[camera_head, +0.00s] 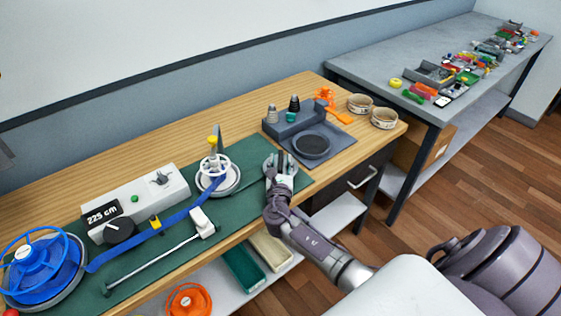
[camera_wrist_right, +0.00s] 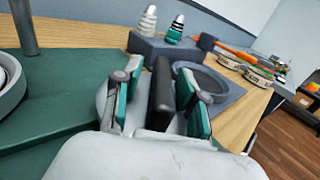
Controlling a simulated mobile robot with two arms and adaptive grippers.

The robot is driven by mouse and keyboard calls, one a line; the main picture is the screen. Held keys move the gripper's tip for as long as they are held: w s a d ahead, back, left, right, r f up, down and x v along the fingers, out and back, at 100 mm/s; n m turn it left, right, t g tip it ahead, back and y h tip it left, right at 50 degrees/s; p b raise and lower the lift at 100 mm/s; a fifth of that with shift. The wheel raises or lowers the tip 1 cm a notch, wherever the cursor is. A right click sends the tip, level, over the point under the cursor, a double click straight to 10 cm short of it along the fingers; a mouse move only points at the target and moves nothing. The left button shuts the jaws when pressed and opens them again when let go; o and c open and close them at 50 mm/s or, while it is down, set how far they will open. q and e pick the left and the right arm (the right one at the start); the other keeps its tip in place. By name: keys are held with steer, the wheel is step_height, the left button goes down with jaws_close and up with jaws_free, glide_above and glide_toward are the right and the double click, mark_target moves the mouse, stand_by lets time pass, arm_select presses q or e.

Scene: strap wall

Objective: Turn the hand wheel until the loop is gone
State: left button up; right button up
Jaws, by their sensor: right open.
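A blue wheel (camera_head: 38,262) with a spoked rim sits at the far left of the green mat. A smaller white wheel (camera_head: 213,168) with a yellow knob stands mid-mat on a round base. I cannot tell which is the task's hand wheel. A blue strap (camera_head: 178,217) runs between them, passing a yellow clip; I cannot make out a clear loop. My right gripper (camera_head: 279,171) is at the mat's right end, over a pale round base. In the right wrist view its teal-padded fingers (camera_wrist_right: 160,100) stand apart, either side of an upright black bar (camera_wrist_right: 161,85). My left gripper is not in view.
A white box (camera_head: 137,200) reading "225 cm" stands behind the strap. A thin rod with a white block (camera_head: 203,223) lies in front. A grey tray (camera_head: 311,146) and two round tins (camera_head: 384,118) are right of my gripper. An orange wheel (camera_head: 188,300) is below.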

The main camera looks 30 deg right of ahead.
jaws_close()
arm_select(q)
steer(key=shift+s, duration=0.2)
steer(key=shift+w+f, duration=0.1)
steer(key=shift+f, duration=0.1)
arm_select(e)
steer(key=shift+m+g+h, duration=0.3)
steer(key=m+g+h+b, duration=0.2)
steer(key=shift+w+a+f+g+h, duration=0.1)
steer(key=shift+f+g+h, duration=0.05)
steer(key=shift+g+h, duration=0.2)
steer(key=m+g+h+b, duration=0.3)
steer(key=m+g, duration=0.1)
steer(key=g, duration=0.1)
steer(key=shift+b, duration=0.4)
arm_select(q)
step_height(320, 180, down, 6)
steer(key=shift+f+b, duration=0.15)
steer(key=shift+b, duration=0.3)
arm_select(e)
steer(key=shift+m+g+h, duration=0.35)
steer(key=shift+m+g, duration=0.35)
steer(key=shift+g, duration=0.25)
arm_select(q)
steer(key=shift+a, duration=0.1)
arm_select(e)
steer(key=shift+r, duration=0.2)
